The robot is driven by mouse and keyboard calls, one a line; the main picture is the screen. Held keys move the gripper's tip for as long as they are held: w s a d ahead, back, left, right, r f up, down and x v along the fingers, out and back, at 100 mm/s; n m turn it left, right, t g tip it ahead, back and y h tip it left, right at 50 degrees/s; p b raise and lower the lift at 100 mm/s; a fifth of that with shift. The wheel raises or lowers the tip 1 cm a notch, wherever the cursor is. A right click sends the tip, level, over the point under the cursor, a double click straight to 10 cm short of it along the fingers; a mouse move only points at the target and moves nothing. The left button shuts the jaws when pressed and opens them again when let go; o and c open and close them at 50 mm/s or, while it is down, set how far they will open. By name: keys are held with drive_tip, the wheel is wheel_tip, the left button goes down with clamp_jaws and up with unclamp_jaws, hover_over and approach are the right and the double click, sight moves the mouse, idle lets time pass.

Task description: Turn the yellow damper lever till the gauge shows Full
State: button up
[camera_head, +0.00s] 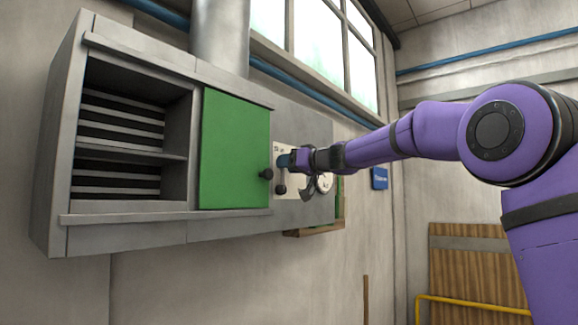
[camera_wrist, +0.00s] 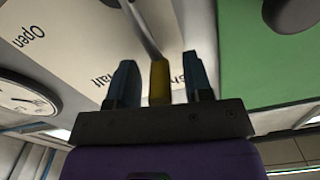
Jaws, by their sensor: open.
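The yellow lever grip (camera_wrist: 158,82) stands between my gripper's two blue fingers in the wrist view, on a grey metal stem. My gripper (camera_wrist: 157,68) is open, with a gap visible on each side of the lever. The pale label plate (camera_wrist: 75,45) behind it reads "Open" at upper left; other lettering is partly hidden by the fingers. The round white gauge (camera_wrist: 22,100) is cut off at the left edge, and its reading is not legible. In the head view my gripper (camera_head: 285,161) is at the plate, the gauge (camera_head: 325,182) is partly covered, and the yellow lever is hidden.
A green panel (camera_head: 235,150) with a black knob (camera_head: 266,174) lies just left of my gripper; it also shows at right in the wrist view (camera_wrist: 270,55). The grey cabinet (camera_head: 125,230) has open slatted shelves. A wooden panel (camera_head: 470,268) and yellow rail (camera_head: 470,304) stand lower right.

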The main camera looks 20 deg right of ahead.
sight(294, 191)
clamp_jaws()
drive_tip(key=shift+w+d, duration=0.1)
drive_tip(key=w+d+f+m, duration=0.1)
drive_tip(key=m, duration=0.2)
drive_tip(key=w+d+f+m, duration=0.1)
drive_tip(key=d+m, duration=0.1)
drive_tip(key=m, duration=0.2)
drive_tip(key=w+d+f+m, duration=0.1)
drive_tip(key=m, duration=0.2)
drive_tip(key=shift+w+d+f+m, duration=0.1)
drive_tip(key=shift+w+d+m, duration=0.1)
drive_tip(key=shift+d+m, duration=0.15)
drive_tip(key=m, duration=0.1)
drive_tip(key=f+m, duration=0.1)
drive_tip(key=m, duration=0.1)
drive_tip(key=shift+w+d+f, duration=0.2)
drive_tip(key=shift+d+f, duration=0.05)
drive_tip(key=shift+d, duration=0.05)
drive_tip(key=shift+w+d+f+m, duration=0.15)
drive_tip(key=shift+f+m, duration=0.55)
drive_tip(key=shift+m, duration=0.45)
drive_tip(key=shift+d+f+m, duration=0.1)
drive_tip(key=shift+f+m, duration=0.55)
drive_tip(key=shift+m, duration=0.45)
drive_tip(key=shift+f, duration=0.1)
